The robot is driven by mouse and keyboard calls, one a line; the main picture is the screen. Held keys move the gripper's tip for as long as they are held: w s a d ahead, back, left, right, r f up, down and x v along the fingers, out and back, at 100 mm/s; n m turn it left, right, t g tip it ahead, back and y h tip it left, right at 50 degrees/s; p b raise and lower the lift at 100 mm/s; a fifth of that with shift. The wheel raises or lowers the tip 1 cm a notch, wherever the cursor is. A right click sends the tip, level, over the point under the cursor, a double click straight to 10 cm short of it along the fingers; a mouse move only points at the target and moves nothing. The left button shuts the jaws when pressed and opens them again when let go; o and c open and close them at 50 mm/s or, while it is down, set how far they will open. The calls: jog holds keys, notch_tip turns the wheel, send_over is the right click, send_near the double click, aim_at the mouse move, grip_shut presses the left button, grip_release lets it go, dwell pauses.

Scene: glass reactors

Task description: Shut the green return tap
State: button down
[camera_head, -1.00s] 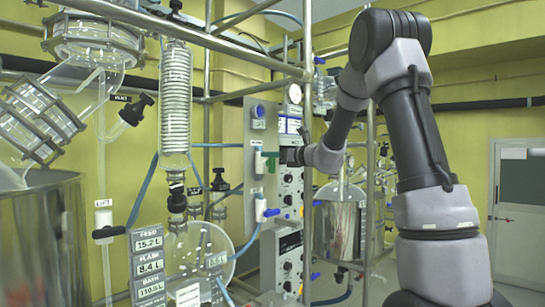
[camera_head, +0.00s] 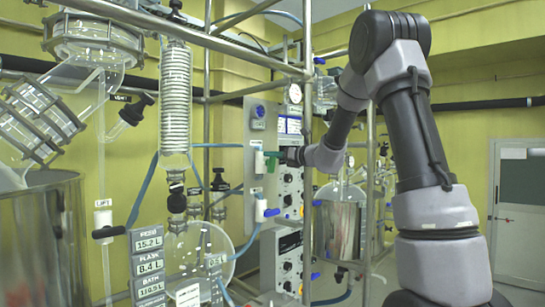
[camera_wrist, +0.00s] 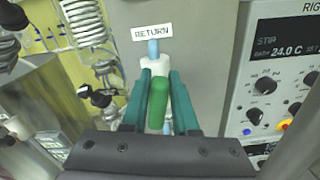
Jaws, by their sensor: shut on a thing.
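The return tap has a white body (camera_head: 259,163) on the grey panel and shows below the RETURN label (camera_wrist: 152,31) in the wrist view. Its green lever (camera_wrist: 158,100) runs down the picture from the white body, roughly in line with the blue hose end above it. My gripper (camera_wrist: 159,104) has its teal fingers on both sides of the lever and is shut on it. In the head view my gripper (camera_head: 275,155) reaches the tap from the right, and its fingers hide most of the lever.
A second white tap with a blue handle (camera_head: 271,212) sits lower on the panel (camera_head: 257,129). The control box (camera_wrist: 281,70) with knobs stands close on the right. Glassware with a coil (camera_head: 176,100) and a round flask (camera_head: 205,250) stands to the left.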

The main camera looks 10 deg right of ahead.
jog(key=m, duration=0.3)
jog(key=d+m, duration=0.1)
jog(key=shift+w+f, duration=0.25)
jog(key=shift+w, duration=0.05)
jog(key=shift+w+d+f+m, duration=0.15)
jog(key=shift+f+m, duration=0.25)
jog(key=shift+m, duration=1.45)
jog(key=shift+w+d+f+m, duration=0.15)
jog(key=shift+f+m, duration=0.25)
jog(key=shift+m, duration=1.5)
jog(key=shift+w+d+f+m, duration=0.15)
jog(key=shift+f+m, duration=0.25)
jog(key=shift+m, duration=1.45)
jog(key=shift+s, duration=0.1)
jog(key=c, duration=0.7)
grip_release()
